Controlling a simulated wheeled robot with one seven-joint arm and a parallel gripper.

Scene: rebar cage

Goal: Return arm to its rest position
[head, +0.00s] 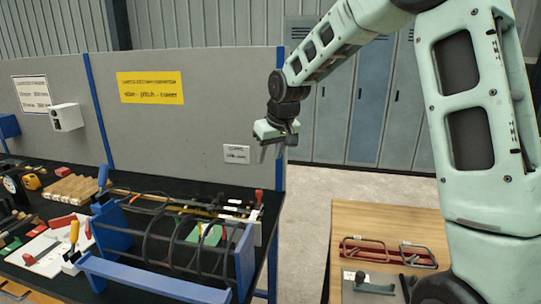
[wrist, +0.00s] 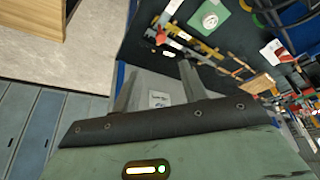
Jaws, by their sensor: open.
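My gripper (head: 275,141) hangs from my arm in the head view, above the right end of the black-topped bench and in front of the grey partition. It is empty, well above the bench and apart from everything on it. In the wrist view its two fingers (wrist: 157,88) stand apart with nothing between them. The rebar cage (head: 165,240) of dark hoops and long bars sits in a blue fixture (head: 246,262) on the bench, below and left of my gripper.
Grey-blue lockers (head: 352,115) stand behind. The grey partition (head: 215,95) rises behind the bench. Pale floor (head: 310,200) is clear between bench and table. Tools and wooden blocks (head: 72,188) crowd the bench's left.

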